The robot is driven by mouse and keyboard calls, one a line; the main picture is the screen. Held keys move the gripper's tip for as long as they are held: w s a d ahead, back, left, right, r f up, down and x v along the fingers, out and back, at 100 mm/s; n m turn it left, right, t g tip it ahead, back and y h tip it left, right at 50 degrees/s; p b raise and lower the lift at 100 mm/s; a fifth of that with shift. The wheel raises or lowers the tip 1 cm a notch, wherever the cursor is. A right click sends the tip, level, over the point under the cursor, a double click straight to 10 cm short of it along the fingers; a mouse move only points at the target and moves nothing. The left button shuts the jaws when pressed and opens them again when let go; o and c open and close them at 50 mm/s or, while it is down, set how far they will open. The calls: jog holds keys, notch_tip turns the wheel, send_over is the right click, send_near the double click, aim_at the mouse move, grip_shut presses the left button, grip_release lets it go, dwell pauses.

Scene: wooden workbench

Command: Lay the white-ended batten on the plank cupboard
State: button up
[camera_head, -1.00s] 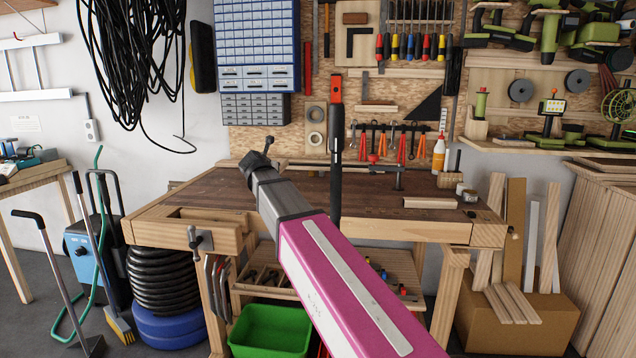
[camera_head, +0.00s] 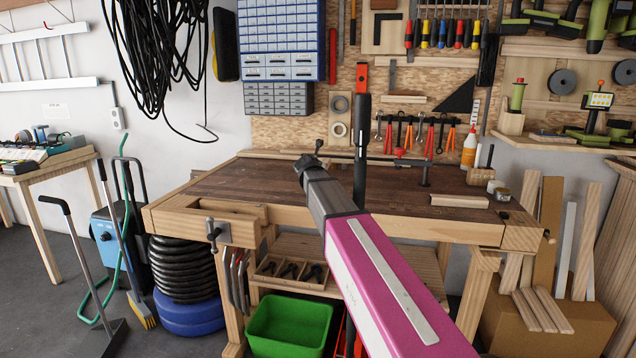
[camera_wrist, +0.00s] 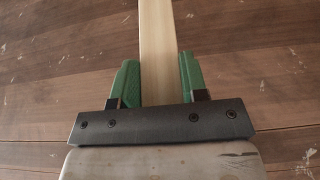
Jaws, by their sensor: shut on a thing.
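In the wrist view my gripper (camera_wrist: 158,62) has its green fingers on both sides of a pale wooden batten (camera_wrist: 156,20). The batten runs straight away from me over the dark bench top (camera_wrist: 60,80). Its ends are out of that view, so no white end shows. In the head view my pink and grey arm reaches over the workbench (camera_head: 230,185); I cannot make out the fingers or the held batten there. The plank cupboard (camera_head: 626,240) is at the far right edge of the head view, partly cut off.
A short pale wood piece (camera_head: 458,201) lies on the bench's right part, near a glue bottle (camera_head: 470,147). Boards lean beside a cardboard box (camera_head: 500,325) between bench and cupboard. A green crate (camera_head: 290,325) is below. The bench's left top is mostly clear.

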jog(key=shift+w+d+f, duration=0.15)
jog(key=shift+f, duration=1.95)
jog(key=shift+f, duration=0.1)
jog(key=o, duration=1)
